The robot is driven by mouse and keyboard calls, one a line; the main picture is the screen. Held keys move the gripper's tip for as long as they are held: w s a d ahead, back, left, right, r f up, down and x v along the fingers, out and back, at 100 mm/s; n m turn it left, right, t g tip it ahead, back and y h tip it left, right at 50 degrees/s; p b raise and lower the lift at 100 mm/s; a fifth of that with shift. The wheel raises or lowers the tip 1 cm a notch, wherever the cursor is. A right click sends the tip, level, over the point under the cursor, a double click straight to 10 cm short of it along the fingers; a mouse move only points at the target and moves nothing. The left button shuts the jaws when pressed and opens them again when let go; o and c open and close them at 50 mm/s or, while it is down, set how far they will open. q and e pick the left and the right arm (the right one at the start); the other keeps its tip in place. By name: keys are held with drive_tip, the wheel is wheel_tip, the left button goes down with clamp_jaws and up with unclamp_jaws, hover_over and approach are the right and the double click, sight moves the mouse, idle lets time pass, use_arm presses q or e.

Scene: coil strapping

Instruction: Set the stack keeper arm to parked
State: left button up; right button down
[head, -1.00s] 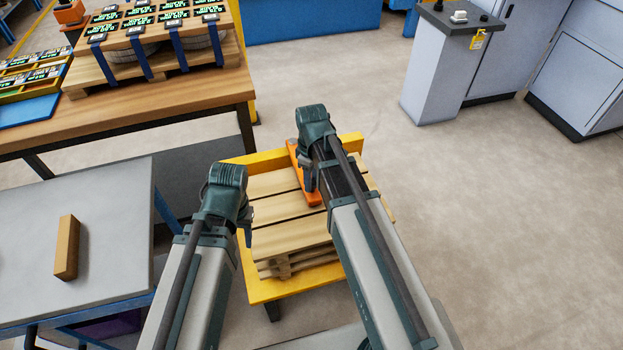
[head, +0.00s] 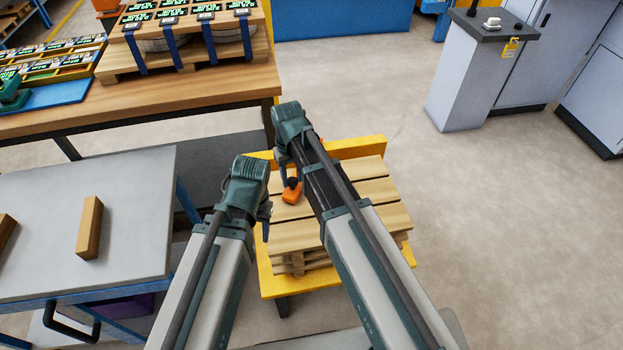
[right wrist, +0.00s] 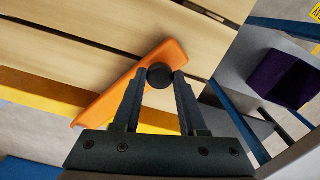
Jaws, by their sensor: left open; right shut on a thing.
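The stack keeper arm is an orange bar (right wrist: 122,92) with a round black knob (right wrist: 159,75). In the right wrist view it lies slantwise over the wooden slats of the pallet stack (right wrist: 75,55). My right gripper (right wrist: 160,80) is shut on the knob, one finger on each side. In the head view only the orange end (head: 291,196) of the keeper arm shows over the pallet stack (head: 300,236); my right arm hides the rest. My left gripper (head: 267,222) is open and empty beside the stack's left edge. I see no parked marking.
The pallets rest on a yellow stand (head: 270,285). A grey table (head: 130,210) with wooden blocks (head: 90,228) is at the left. A wooden bench (head: 180,110) with strapped coils stands behind. Grey cabinets (head: 470,75) are at the back right; the floor between is clear.

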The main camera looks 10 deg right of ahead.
drive_tip(key=w+a+m, duration=0.2)
drive_tip(key=w+a, duration=0.2)
drive_tip(key=w+a+m, duration=0.3)
drive_tip(key=a, duration=0.1)
drive_tip(key=shift+w+m, duration=0.3)
drive_tip(key=shift+w, duration=0.05)
drive_tip(key=w+a+m, duration=0.1)
drive_tip(key=w, duration=0.2)
drive_tip(key=w+a+m, duration=0.1)
drive_tip(key=w+m, duration=0.1)
drive_tip(key=w+a+m, duration=0.1)
drive_tip(key=w+m, duration=0.1)
drive_tip(key=w, duration=0.1)
drive_tip(key=shift+w, duration=0.35)
drive_tip(key=shift+w+a+m, duration=0.1)
drive_tip(key=shift+w+m, duration=0.6)
drive_tip(key=shift+w, duration=0.35)
drive_tip(key=shift+w, duration=0.1)
drive_tip(key=shift+c, duration=2.3)
unclamp_jaws()
drive_tip(key=shift+r, duration=0.15)
wheel_tip(320, 180, up, 14)
drive_tip(key=p, duration=1.4)
drive_tip(key=shift+f, duration=0.25)
